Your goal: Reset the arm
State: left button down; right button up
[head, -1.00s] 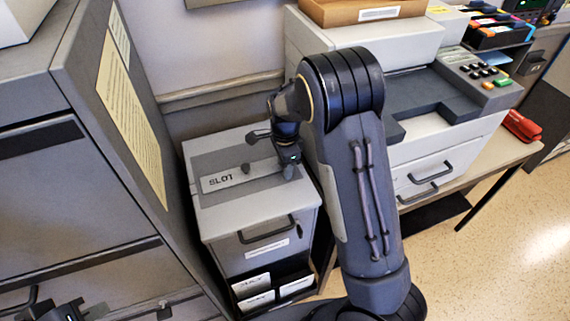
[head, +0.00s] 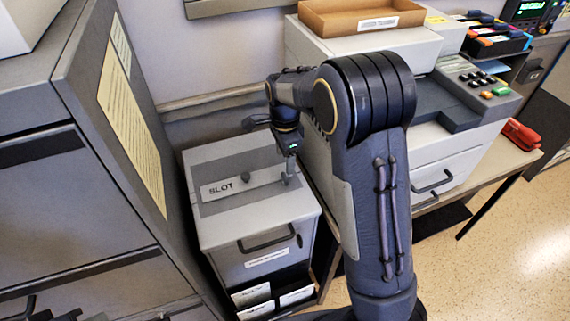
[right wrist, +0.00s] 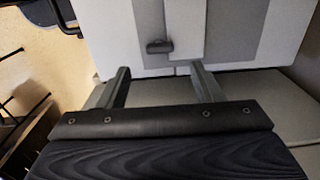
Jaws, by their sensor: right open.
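My right arm stands across the middle of the head view. Its gripper (head: 288,176) points down over the right part of the top of a grey cabinet (head: 226,225). In the right wrist view the two fingers of the right gripper (right wrist: 161,72) are apart with nothing between them. A small dark knob (head: 246,177) on the cabinet top is to the left of the gripper, beside a label reading SLOT (head: 222,188). The knob also shows in the right wrist view (right wrist: 160,46), beyond the fingertips. Only a dark sliver, perhaps my left gripper, shows at the bottom left edge.
A tall grey cabinet (head: 75,190) stands close on the left. A printer (head: 450,140) with a brown tray (head: 350,22) on top stands on a table to the right. A red stapler (head: 521,134) lies near the table's right end. The floor at right is clear.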

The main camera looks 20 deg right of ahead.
jog(key=shift+r, duration=0.25)
jog(key=s+a+r+n+t+y, duration=0.2)
jog(key=s+n, duration=0.6)
jog(key=s, duration=0.5)
jog(key=s+a+r+n+t+y, duration=0.1)
jog(key=s+r+n+t, duration=0.2)
jog(key=s+n, duration=0.6)
jog(key=s+r, duration=0.2)
jog(key=s, duration=0.3)
jog(key=shift+s+a+r+t+y, duration=0.3)
jog(key=shift+a+r+t+y, duration=0.1)
dwell(0.5)
